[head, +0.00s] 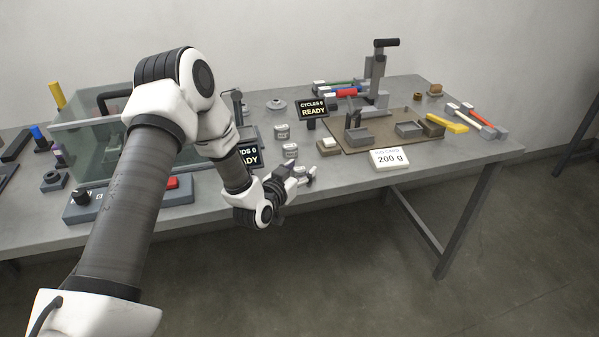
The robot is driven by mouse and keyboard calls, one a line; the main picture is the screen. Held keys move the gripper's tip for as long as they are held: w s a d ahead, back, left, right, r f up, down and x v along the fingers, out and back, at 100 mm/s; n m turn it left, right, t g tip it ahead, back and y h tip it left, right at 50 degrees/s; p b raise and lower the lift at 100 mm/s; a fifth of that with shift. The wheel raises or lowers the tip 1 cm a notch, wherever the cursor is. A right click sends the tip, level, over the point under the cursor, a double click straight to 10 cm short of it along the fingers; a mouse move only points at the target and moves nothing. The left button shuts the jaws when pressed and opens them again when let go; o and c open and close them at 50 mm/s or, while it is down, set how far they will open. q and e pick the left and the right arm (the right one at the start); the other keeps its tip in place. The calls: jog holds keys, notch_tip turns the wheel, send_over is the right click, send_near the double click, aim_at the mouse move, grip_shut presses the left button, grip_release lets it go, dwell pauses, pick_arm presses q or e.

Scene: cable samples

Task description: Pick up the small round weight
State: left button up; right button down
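Small round grey weights with pale labels stand in a row near the middle of the table: a far one (282,131) and a nearer one (290,151). Another small light grey piece (299,170) shows at my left gripper, partly hidden by it. My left gripper (303,176) is low over the table's front edge, just in front of the nearer weight. Its fingers are small and dark here, and I cannot tell whether they are apart or closed on the light piece. A white card (390,158) reads "200 g". My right gripper is out of view.
A clear-walled box (85,150) stands at the left, with a control box with a red button (172,182) before it. A lever press (378,75) and small trays stand on a brown mat (385,142) at the right. A "READY" display (312,108) stands behind the weights.

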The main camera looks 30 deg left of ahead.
pick_arm(q)
grip_shut()
jog(key=shift+r, duration=0.1)
jog(key=shift+r, duration=0.15)
jog(key=s+d+p, duration=0.1)
jog(key=s, duration=1.7)
jog(key=w+d+r+p, duration=0.1)
jog(key=w+d+p, duration=0.1)
jog(key=d, duration=0.4)
jog(key=w+d+r+p, duration=0.1)
jog(key=w+d+p, duration=0.1)
jog(key=w+d, duration=0.2)
jog(key=w+d+r+h+p, duration=0.1)
jog(key=w+d+r+p, duration=0.1)
jog(key=d, duration=0.6)
jog(key=shift+w+d+m, duration=0.3)
jog(key=shift+w+m, duration=0.1)
jog(key=shift+w, duration=0.35)
